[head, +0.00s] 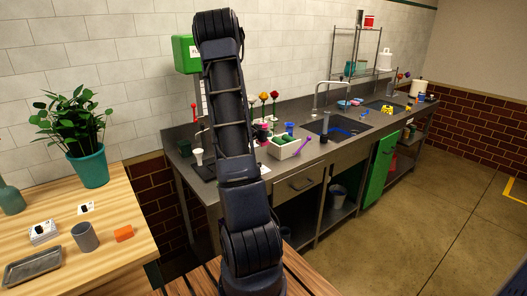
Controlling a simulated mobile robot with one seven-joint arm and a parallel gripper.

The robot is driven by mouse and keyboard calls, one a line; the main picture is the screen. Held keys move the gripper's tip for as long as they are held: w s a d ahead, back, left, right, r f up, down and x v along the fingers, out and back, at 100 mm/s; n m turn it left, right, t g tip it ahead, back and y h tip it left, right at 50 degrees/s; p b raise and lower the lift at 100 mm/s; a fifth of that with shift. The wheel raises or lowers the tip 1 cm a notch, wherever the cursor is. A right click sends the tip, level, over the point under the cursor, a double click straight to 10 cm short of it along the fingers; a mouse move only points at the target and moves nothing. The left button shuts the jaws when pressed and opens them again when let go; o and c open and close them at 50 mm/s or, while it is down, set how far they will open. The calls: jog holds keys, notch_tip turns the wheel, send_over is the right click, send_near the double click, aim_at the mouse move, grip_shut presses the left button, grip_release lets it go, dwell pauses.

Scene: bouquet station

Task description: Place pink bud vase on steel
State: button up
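A small pink object (262,131) shows just right of my raised arm, above the back part of the steel counter (306,171). It may be the pink bud vase, but it is small and partly hidden, so I cannot tell its shape or whether it stands on the counter. My arm rises through the middle of the head view and covers part of the counter. I cannot make out my gripper's fingers; they seem hidden behind the arm.

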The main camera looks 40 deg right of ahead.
jog(key=shift+f, duration=4.6)
jog(key=shift+f, duration=0.1)
jog(key=o, duration=1.3)
